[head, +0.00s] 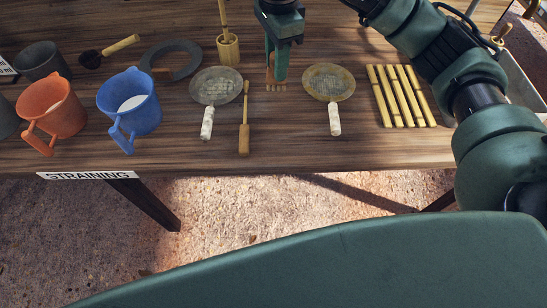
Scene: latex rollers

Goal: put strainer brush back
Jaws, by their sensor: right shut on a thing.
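My right gripper (278,66) comes down over the back middle of the table, between two round strainers. It is shut on a small brown wooden tool (275,86) with short prongs at its lower end; the gripper hides most of it. I cannot tell whether its tips touch the table. A slim wooden brush-like tool (244,134) lies upright in the picture beside the left strainer (216,86). The right strainer (329,83) has a pale handle pointing to the front. A wooden cup (228,50) behind holds an upright stick. My left gripper is out of view.
Several bamboo sticks (392,94) lie right of the right strainer. A blue jug (128,104) with white liquid, an orange jug (52,108) and a dark ring (178,62) are on the left. The table's front strip is clear around the strainer handles.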

